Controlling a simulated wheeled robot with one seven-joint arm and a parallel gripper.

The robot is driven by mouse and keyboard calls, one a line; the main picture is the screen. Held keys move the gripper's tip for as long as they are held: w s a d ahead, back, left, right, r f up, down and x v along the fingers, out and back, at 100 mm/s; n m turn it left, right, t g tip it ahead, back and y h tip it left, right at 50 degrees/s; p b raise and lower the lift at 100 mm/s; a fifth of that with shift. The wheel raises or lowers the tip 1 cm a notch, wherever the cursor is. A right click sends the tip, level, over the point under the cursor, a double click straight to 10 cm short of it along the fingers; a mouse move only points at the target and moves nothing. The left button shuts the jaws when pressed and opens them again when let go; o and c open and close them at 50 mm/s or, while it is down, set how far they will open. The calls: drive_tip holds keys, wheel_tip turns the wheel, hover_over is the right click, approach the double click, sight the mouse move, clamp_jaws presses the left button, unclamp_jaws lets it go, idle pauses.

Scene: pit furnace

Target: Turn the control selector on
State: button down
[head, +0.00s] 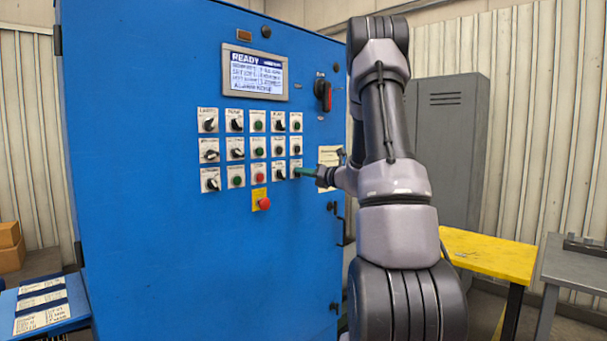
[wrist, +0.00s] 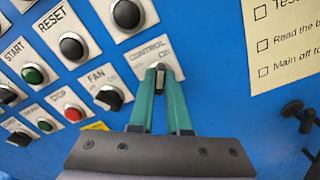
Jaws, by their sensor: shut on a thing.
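The control selector (wrist: 160,76) is a small dark knob on a white plate marked CONTROL in the wrist view. My gripper (wrist: 160,72) has two green fingers, shut on the selector knob from both sides. The fingers hide much of the knob and part of its plate, so I cannot tell its setting. In the head view my gripper (head: 298,172) reaches the lower right of the button rows on the blue cabinet (head: 150,120), and the knob is hidden there.
Beside the selector are the FAN knob (wrist: 108,98), the black RESET button (wrist: 73,46) and the red STOP button (wrist: 73,113). A lit screen (head: 254,73) reads READY. A red-and-black switch (head: 323,95) is at upper right. A yellow table (head: 490,255) stands at right.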

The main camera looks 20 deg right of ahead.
idle(0.3)
drive_tip(key=c, duration=0.9)
unclamp_jaws()
drive_tip(key=v, duration=1)
drive_tip(key=shift+s+d, duration=0.15)
drive_tip(key=shift+s, duration=0.2)
